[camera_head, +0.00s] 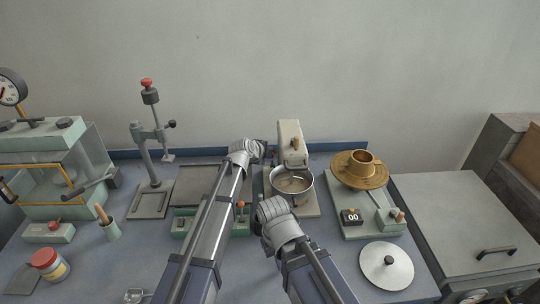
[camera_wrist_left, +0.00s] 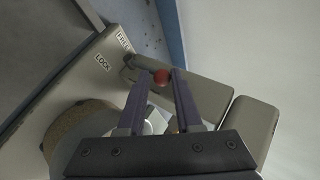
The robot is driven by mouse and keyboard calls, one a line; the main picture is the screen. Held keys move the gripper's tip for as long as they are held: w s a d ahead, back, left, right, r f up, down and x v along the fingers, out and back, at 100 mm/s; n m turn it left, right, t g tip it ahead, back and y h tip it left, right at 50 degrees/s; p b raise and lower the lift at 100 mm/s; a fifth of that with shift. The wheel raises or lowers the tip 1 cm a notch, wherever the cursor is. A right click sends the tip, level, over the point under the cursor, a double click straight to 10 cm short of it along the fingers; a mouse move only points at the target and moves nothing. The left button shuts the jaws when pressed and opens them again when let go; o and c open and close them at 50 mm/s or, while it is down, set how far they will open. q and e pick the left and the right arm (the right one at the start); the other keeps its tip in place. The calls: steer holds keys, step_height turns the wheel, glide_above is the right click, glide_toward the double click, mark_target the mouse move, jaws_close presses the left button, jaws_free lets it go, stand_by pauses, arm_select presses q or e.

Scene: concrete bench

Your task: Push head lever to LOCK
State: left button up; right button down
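The mixer (camera_head: 291,140) stands at the back middle of the bench with a pale head over a metal bowl (camera_head: 306,188). In the left wrist view, the pale mixer body (camera_wrist_left: 80,85) carries the labels FREE (camera_wrist_left: 123,40) and LOCK (camera_wrist_left: 103,62). The head lever's red knob (camera_wrist_left: 161,76) shows between my left fingertips. My left gripper (camera_head: 262,147) is at the left side of the mixer head; its fingers (camera_wrist_left: 160,73) are apart, with small gaps beside the knob. My right gripper (camera_head: 259,226) is in front of the bowl; its fingers are mostly hidden by its wrist.
A brass-coloured wheel (camera_head: 360,170) on a pale base stands right of the mixer. A round metal disc (camera_head: 386,266) lies at front right. A dark-topped plate device (camera_head: 199,185) and a press stand (camera_head: 149,203) are on the left. A blue strip (camera_head: 215,152) runs along the wall.

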arm_select(q)
steer(key=o, duration=0.4)
arm_select(e)
step_height(320, 180, up, 5)
steer(key=p, duration=0.5)
arm_select(q)
steer(key=v, duration=0.7)
steer(key=shift+s+a+r, duration=0.1)
steer(key=shift+s+r, duration=0.1)
steer(key=shift+s, duration=0.05)
arm_select(e)
steer(key=shift+f, duration=0.1)
